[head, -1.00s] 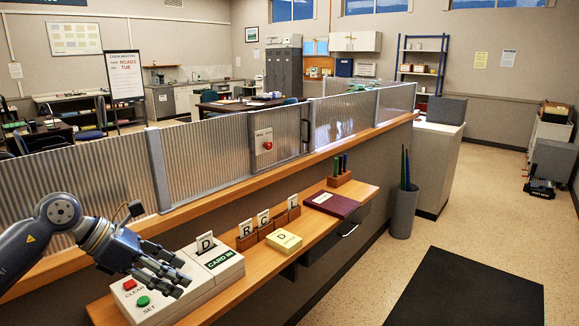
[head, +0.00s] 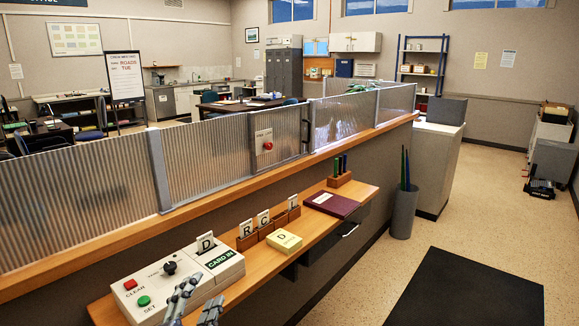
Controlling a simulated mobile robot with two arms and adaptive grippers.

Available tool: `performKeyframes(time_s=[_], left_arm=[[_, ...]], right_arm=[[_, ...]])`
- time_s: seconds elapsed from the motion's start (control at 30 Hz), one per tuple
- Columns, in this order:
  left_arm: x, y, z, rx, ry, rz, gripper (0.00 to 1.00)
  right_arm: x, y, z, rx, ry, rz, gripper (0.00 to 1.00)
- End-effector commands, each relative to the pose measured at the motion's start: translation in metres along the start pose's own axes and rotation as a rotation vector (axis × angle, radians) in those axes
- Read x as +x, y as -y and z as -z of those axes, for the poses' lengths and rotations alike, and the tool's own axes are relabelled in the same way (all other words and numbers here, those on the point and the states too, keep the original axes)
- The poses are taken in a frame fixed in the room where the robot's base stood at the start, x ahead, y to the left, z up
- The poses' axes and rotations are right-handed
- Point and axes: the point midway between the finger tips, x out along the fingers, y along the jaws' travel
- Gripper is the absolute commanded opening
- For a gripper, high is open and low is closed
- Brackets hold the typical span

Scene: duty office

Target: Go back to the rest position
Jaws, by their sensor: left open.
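My left gripper (head: 192,303) shows only by its fingertips at the bottom edge, in front of the card machine. Its fingers are spread apart with nothing between them. The rest of that arm is out of the picture. The white card machine (head: 172,284) stands on the wooden counter shelf (head: 273,266), with a red button, a green button and a dark knob on top. A card marked D (head: 206,243) stands upright in its slot. My right gripper is not in the picture.
A corrugated screen (head: 212,158) rises behind.

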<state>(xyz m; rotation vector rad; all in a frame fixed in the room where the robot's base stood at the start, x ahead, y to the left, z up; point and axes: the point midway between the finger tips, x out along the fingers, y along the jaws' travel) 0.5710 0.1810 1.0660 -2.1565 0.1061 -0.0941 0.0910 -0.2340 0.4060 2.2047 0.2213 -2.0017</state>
Motion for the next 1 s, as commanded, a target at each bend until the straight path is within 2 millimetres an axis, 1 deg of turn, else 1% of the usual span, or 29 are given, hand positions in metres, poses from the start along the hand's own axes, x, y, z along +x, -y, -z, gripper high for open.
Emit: performKeyframes(time_s=[0.03,0.07,0.1,0.17,0.2,0.27,0.3,0.37,0.4,0.47,0.5,0.67,0.7,0.73,0.8,0.87,0.97,1.0], left_arm=[[-0.018,-0.021,-0.024,-0.105,0.114,-0.058,0.49],[-0.029,-0.034,-0.039,-0.163,0.185,-0.093,0.49],[-0.047,-0.051,-0.057,-0.24,0.28,-0.141,0.49],[-0.077,-0.077,-0.08,-0.344,0.418,-0.214,0.49],[-0.098,-0.093,-0.092,-0.405,0.504,-0.259,0.49],[-0.129,-0.115,-0.106,-0.484,0.62,-0.324,0.49],[-0.148,-0.127,-0.112,-0.528,0.687,-0.363,0.49],[-0.175,-0.143,-0.118,-0.582,0.778,-0.416,0.49],[-0.193,-0.152,-0.121,-0.615,0.832,-0.448,0.49],[-0.217,-0.163,-0.123,-0.656,0.906,-0.493,0.49],[-0.232,-0.17,-0.124,-0.68,0.953,-0.52,0.49],[-0.29,-0.19,-0.12,-0.764,1.119,-0.625,0.49],[-0.304,-0.194,-0.118,-0.782,1.158,-0.651,0.49],[-0.307,-0.199,-0.12,-0.787,1.174,-0.66,0.49],[-0.3,-0.215,-0.132,-0.779,1.174,-0.661,0.49],[-0.297,-0.227,-0.14,-0.777,1.177,-0.664,0.49],[-0.293,-0.249,-0.154,-0.773,1.185,-0.671,0.49],[-0.292,-0.26,-0.161,-0.771,1.189,-0.674,0.49]], right_arm=[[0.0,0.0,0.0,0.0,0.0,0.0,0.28],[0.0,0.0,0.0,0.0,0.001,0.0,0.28],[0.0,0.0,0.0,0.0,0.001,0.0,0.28],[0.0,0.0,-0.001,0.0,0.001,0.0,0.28],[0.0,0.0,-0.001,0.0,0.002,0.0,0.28],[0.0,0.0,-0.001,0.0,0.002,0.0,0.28],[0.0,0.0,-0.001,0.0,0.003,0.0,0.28],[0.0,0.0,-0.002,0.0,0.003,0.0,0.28],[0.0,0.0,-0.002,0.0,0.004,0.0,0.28],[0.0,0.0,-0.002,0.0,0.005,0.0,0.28],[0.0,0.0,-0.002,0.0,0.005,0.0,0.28],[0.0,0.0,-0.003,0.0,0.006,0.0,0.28],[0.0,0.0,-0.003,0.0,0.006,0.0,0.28],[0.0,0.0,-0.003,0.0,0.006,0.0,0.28],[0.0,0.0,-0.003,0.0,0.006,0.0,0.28],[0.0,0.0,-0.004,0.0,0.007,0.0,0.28],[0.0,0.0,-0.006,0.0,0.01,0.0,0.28],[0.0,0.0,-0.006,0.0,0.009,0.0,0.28]])
